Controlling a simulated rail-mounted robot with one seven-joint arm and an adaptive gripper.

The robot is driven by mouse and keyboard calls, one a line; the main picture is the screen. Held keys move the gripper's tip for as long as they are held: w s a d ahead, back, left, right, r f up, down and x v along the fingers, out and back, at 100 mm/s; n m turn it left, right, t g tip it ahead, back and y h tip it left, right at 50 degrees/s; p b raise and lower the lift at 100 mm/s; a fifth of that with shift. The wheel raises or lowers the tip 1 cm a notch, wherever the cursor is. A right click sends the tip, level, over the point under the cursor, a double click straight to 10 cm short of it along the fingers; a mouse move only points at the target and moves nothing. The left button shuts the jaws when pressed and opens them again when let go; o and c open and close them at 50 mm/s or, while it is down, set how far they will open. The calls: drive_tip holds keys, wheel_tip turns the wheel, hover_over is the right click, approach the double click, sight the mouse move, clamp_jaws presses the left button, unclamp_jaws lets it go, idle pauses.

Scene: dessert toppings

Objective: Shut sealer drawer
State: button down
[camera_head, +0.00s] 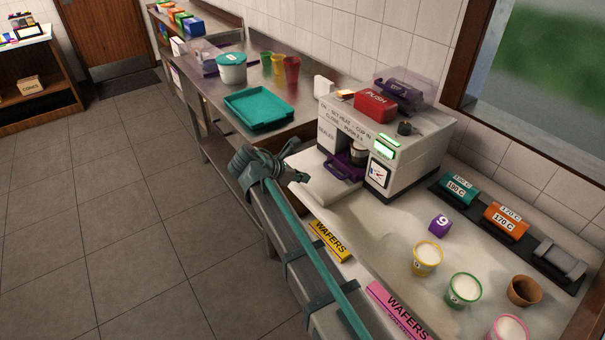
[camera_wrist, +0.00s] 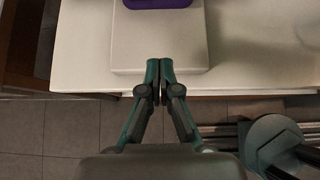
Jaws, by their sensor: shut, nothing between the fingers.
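The sealer (camera_head: 405,155) is a white machine on the counter with a red PUSH block (camera_head: 375,105) on top. Its purple drawer (camera_head: 342,168) sticks out of the front opening, with a dark-topped cup (camera_head: 358,154) in or just behind it. A white slab (camera_head: 312,188) lies in front of the drawer. My gripper (camera_head: 270,168) is at the counter's front edge, before the slab. In the wrist view, my gripper (camera_wrist: 160,68) has its fingertips together, empty, over the slab's near edge. The purple drawer (camera_wrist: 158,3) shows only at the top edge, apart from the fingertips.
A teal tray (camera_head: 258,110) lies on the metal counter to the left. Yellow (camera_head: 328,240) and pink (camera_head: 398,310) wafers boxes lie along the front edge. Several cups stand at the right, near a purple cube (camera_head: 440,225). The slab between fingertips and drawer looks clear.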

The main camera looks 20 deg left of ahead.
sight(324, 182)
drive_tip(key=p+x, duration=0.1)
drive_tip(key=x, duration=0.4)
drive_tip(key=shift+w+d, duration=0.1)
drive_tip(key=shift+w, duration=0.05)
drive_tip(key=w, duration=0.1)
drive_tip(key=w+d+p, duration=0.1)
drive_tip(key=w, duration=0.1)
drive_tip(key=shift+d+p, duration=0.3)
drive_tip(key=shift+w+d, duration=0.3)
drive_tip(key=shift+w, duration=0.15)
